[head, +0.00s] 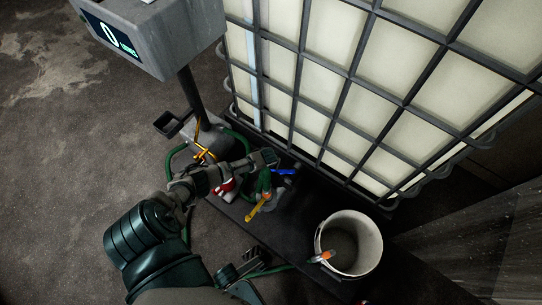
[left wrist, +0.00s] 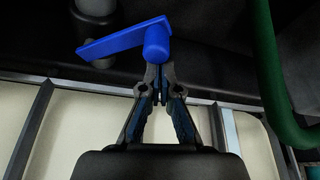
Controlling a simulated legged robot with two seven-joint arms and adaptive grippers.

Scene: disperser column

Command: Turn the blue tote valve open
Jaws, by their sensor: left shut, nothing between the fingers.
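The blue tote valve handle (head: 284,171) sits low at the front of the caged tote, near its lower edge. In the left wrist view the handle (left wrist: 112,42) is a flat blue lever reaching left from a round hub. My left gripper (head: 272,157) is beside the handle in the head view. In the left wrist view its fingertips (left wrist: 160,72) meet just below the hub, with nothing between them. I cannot tell whether they touch the hub. My right gripper is not in view.
The tote (head: 340,85) has pale walls in a grey cage. A white bucket (head: 368,238) stands to the right, with an orange-tipped part at its rim. A yellow lever (head: 258,207), green hoses (head: 176,158) and a display box (head: 160,35) on a post are nearby. Left floor is open.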

